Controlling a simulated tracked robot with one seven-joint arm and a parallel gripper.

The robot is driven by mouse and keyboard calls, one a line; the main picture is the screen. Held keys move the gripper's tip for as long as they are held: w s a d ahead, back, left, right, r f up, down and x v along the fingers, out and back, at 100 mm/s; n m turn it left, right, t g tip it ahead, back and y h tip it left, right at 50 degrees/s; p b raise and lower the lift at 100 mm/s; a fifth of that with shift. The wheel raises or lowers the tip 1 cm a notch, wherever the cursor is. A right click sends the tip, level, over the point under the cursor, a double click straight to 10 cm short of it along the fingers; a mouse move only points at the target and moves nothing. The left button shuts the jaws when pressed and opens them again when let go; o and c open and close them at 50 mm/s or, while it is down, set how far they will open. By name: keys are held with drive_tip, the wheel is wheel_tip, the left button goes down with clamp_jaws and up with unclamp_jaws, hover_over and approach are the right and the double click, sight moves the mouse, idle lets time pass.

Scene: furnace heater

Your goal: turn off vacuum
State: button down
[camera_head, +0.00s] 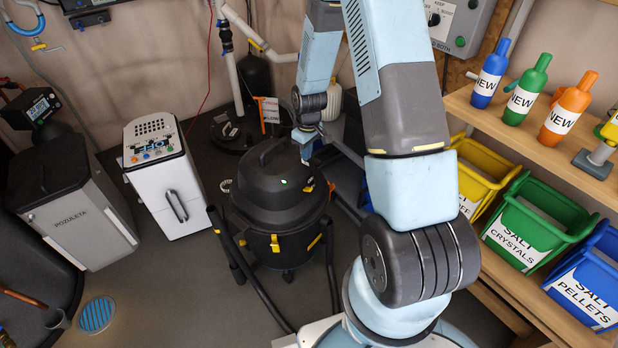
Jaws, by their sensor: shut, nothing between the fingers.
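The vacuum (276,215) is a black canister with yellow clips, standing on the floor in the middle of the view. My arm hides what lies behind and right of the vacuum.
A white unit (168,180) with a handle and a grey Pozuleta cabinet (85,232) stand to the left. Colored bottles (527,88) and salt bins (540,225) fill the right shelves. A black hose (243,270) lies around the vacuum.

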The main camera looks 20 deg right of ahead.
hover_over(311, 189)
drive_tip(key=w+a, duration=0.2)
wheel_tip(311, 189, down, 10)
drive_tip(key=shift+s+d+f, duration=0.2)
drive_tip(key=shift+d+f, duration=0.15)
drive_tip(key=shift+f, duration=0.25)
drive_tip(key=shift+s+d+f, duration=0.15)
drive_tip(key=shift+d+f, duration=0.15)
drive_tip(key=shift+f, duration=0.3)
drive_tip(key=shift+s+d+f, duration=0.15)
drive_tip(key=shift+s+f, duration=0.1)
drive_tip(key=shift+f, duration=0.2)
drive_tip(key=shift+s+d+f+t, duration=0.1)
drive_tip(key=shift+s+d+t, duration=0.05)
drive_tip(key=shift+t, duration=0.15)
drive_tip(key=shift+s+d+f+t+y, duration=0.2)
drive_tip(key=shift+s+t+y, duration=0.15)
drive_tip(key=shift+t+y, duration=0.25)
drive_tip(key=t+y, duration=0.1)
drive_tip(key=s+f+t+y, duration=0.1)
drive_tip(key=t, duration=0.1)
drive_tip(key=shift+d+f, duration=0.15)
drive_tip(key=shift+d, duration=0.15)
drive_tip(key=shift+w, duration=0.1)
drive_tip(key=shift+w+a+r, duration=0.3)
drive_tip(key=shift+w+a, duration=0.05)
drive_tip(key=shift+w, duration=0.15)
